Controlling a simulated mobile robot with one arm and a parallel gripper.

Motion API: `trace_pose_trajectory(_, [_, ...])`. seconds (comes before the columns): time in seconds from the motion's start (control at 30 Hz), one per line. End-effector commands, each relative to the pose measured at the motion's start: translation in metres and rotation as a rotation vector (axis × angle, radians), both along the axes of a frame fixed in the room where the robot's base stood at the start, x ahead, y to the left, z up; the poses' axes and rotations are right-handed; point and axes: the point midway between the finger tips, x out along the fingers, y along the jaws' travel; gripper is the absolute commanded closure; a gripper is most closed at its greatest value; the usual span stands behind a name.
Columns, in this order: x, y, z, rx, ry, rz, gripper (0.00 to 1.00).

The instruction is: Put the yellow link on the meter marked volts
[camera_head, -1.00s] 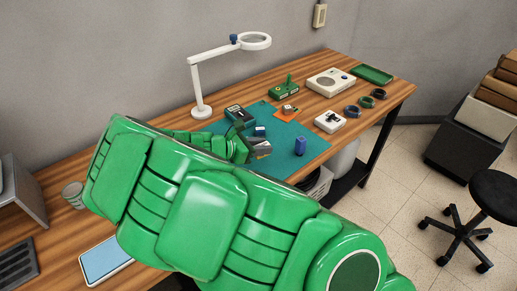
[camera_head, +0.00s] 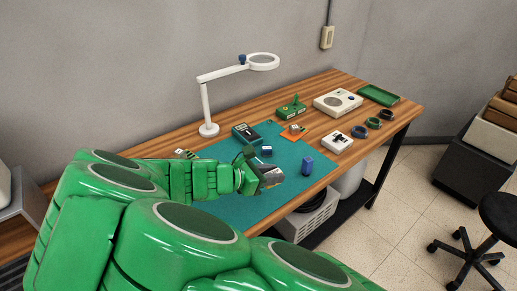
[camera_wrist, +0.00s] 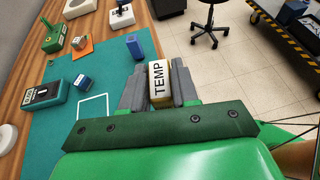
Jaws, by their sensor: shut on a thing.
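My gripper (camera_head: 270,178) is shut on a small block (camera_wrist: 158,82) with a white face lettered TEMP and yellowish edges. In the wrist view the block sits upright between the grey fingers (camera_wrist: 158,92), above the teal mat's edge. A dark green meter (camera_head: 246,133) with a small display lies on the mat behind my gripper; it also shows in the wrist view (camera_wrist: 45,95). Its lettering is too small to read. I cannot make out the word volts on anything.
On the teal mat (camera_head: 235,208) are a white-topped blue block (camera_wrist: 83,82), a plain blue block (camera_head: 307,165) and a white outlined square (camera_wrist: 92,107). An orange pad (camera_head: 294,132), lever device (camera_head: 291,108), white boxes (camera_head: 338,102) and lamp (camera_head: 208,130) stand around.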

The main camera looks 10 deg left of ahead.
Motion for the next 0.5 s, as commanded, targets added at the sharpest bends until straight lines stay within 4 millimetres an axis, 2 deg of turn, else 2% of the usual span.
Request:
trace_pose_trajectory(0.23, [0.056, 0.043, -0.003, 0.004, -0.001, 0.073, 1.00])
trace_pose_trajectory(0.5, [0.124, 0.075, 0.006, 0.007, -0.001, 0.132, 1.00])
